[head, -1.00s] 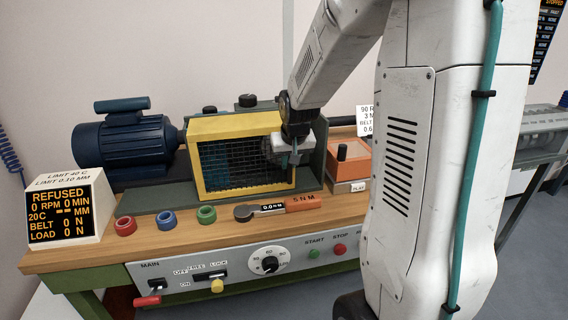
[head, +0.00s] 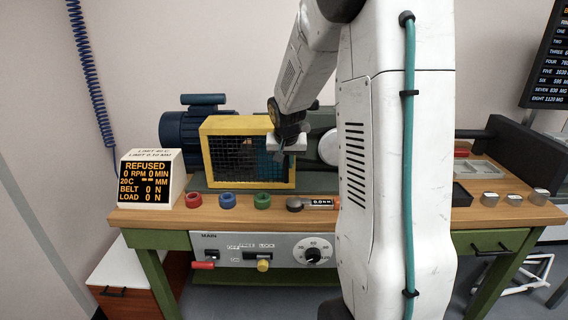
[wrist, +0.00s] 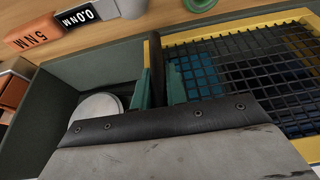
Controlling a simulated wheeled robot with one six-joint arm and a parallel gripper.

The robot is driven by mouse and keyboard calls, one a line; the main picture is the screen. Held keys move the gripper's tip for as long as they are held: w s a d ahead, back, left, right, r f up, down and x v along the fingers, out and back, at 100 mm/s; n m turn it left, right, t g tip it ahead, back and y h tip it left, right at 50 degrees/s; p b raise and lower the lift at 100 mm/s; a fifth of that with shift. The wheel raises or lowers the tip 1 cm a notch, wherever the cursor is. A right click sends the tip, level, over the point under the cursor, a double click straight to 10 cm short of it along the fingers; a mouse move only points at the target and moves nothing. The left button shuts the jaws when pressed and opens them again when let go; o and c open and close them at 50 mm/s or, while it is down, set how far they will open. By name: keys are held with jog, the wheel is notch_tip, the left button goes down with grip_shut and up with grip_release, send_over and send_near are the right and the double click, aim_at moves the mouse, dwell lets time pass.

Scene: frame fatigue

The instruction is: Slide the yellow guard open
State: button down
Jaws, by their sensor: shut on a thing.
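The yellow guard (head: 208,155), a yellow frame with dark mesh, stands upright before the green housing at the back of the bench. In the wrist view its mesh (wrist: 225,80) lies to the right. My gripper (head: 283,146) is at the guard's right end in the head view.
A blue motor (head: 178,128) stands behind the guard's left end. A display (head: 150,180) reading REFUSED stands at the left. Red, blue and green rings (head: 262,201) and a torque tool (head: 318,203) lie along the front. My arm hides the bench's middle right.

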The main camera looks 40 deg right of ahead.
jog(key=c, duration=1.4)
grip_release()
jog(key=shift+a+r, duration=0.1)
jog(key=v, duration=0.7)
jog(key=shift+r, duration=0.25)
jog(key=shift+s+a, duration=0.1)
jog(key=s+a+r+n+g+y, duration=0.2)
jog(key=s+a+n, duration=0.6)
jog(key=s+a, duration=1.8)
jog(key=shift+s+r+n+y, duration=0.25)
jog(key=shift+r+n+y, duration=0.2)
jog(key=shift+r, duration=0.25)
